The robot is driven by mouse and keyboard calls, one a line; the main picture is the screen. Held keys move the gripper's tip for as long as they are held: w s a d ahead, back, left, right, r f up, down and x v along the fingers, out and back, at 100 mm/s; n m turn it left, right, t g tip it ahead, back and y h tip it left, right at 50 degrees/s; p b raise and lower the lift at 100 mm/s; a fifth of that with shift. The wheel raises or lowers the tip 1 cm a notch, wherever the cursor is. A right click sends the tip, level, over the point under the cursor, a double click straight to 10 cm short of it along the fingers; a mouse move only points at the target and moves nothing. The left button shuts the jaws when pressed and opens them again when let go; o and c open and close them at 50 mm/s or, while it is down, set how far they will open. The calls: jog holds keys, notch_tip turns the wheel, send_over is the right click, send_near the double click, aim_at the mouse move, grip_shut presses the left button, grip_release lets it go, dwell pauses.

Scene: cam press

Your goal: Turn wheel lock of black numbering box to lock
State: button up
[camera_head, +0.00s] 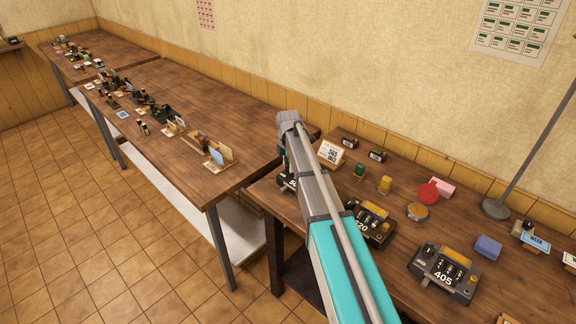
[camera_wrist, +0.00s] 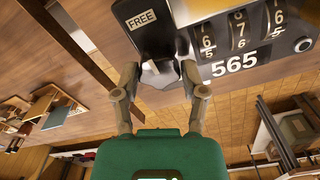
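A black numbering box (camera_wrist: 262,62) marked 565 fills the upper right of the wrist view, with number wheels on its face. Its wheel lock (camera_wrist: 160,74) is a dark knob below a label reading FREE. My gripper (camera_wrist: 160,76) has one finger on each side of the knob, spread apart; contact is unclear. In the head view, the box (camera_head: 287,184) is mostly hidden behind my arm at the table's left end, and my gripper's fingertips are hidden too.
Two similar boxes, marked 620 (camera_head: 372,222) and 405 (camera_head: 443,270), stand farther right on the table. A QR-code card (camera_head: 331,153), small bottles, a red disc (camera_head: 428,193) and a lamp stand (camera_head: 497,208) are behind. A long cluttered table (camera_head: 190,105) stands left.

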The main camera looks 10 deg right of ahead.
jog(key=c, duration=0.4)
jog(key=shift+a, duration=0.1)
jog(key=shift+c, duration=0.5)
jog(key=shift+s, duration=0.1)
jog(key=shift+m, duration=0.5)
jog(key=m, duration=0.2)
jog(key=shift+m, duration=0.3)
jog(key=m, duration=1)
jog(key=shift+d+m, duration=0.25)
jog(key=shift+m, duration=0.15)
jog(key=m, duration=0.6)
jog(key=shift+w, duration=0.2)
